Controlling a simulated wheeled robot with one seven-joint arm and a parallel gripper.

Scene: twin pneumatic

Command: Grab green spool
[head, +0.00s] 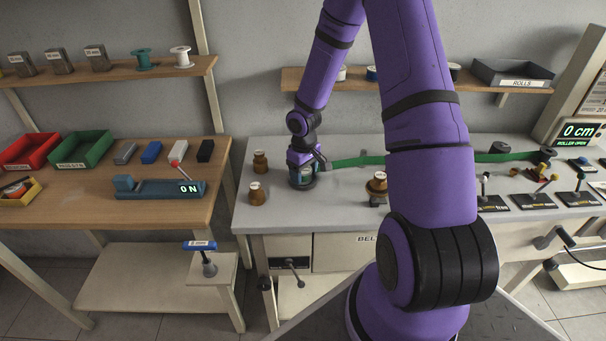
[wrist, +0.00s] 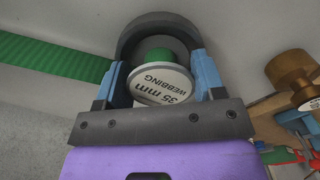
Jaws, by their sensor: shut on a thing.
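My gripper (head: 304,160) is low over the left part of the grey bench, shut on a green spool (wrist: 157,56). In the wrist view the spool has a white end label (wrist: 163,86) reading "35 mm WEBBING" and sits between the blue fingers of my gripper (wrist: 158,72). A dark curved ring (wrist: 160,20) stands around the spool's far side. In the head view the spool is mostly hidden by the gripper. Green webbing (head: 358,161) runs to the right from beside it along the bench.
Brown knobbed weights (head: 257,196) stand left of the gripper, and another brass one (head: 377,186) stands to the right. A teal spool (head: 143,59) and a white spool (head: 181,57) stand on the left shelf. Levers (head: 533,200) line the bench's right side.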

